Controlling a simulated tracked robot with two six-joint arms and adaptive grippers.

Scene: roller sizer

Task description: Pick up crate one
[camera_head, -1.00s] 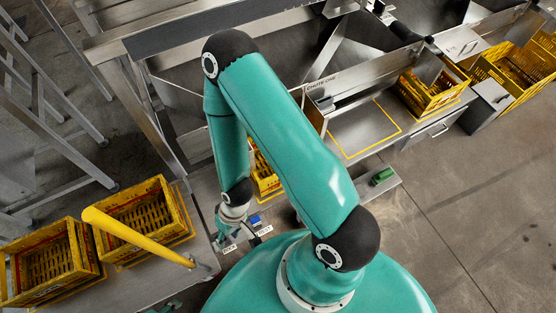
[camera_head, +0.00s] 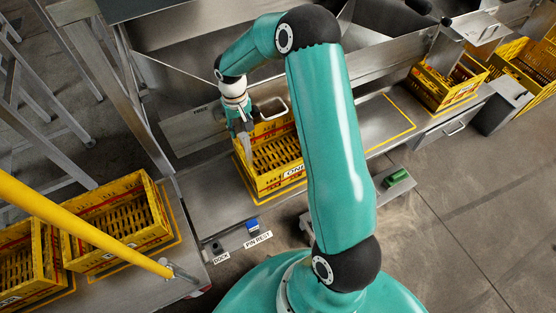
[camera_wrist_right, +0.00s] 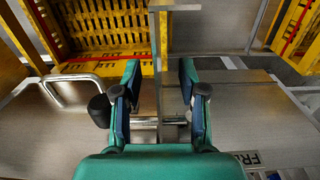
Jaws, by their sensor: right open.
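Crate one (camera_head: 262,187), a yellow slatted crate with a label reading ONE, stands on the metal bench in the middle of the head view. My right gripper (camera_head: 246,140) is at the crate's far left corner, by its upper rim, and partly hides it. A yellow slatted crate (camera_wrist_right: 75,48) lies ahead and to the left there. I cannot tell whether the fingers touch it. My left gripper is not in view.
Two yellow crates (camera_head: 165,217) stand at the lower left, with a yellow bar (camera_head: 75,222) crossing in front. More yellow crates (camera_head: 448,93) are at the upper right. A metal chute wall rises behind crate one. A yellow-outlined bench area (camera_head: 378,128) is bare.

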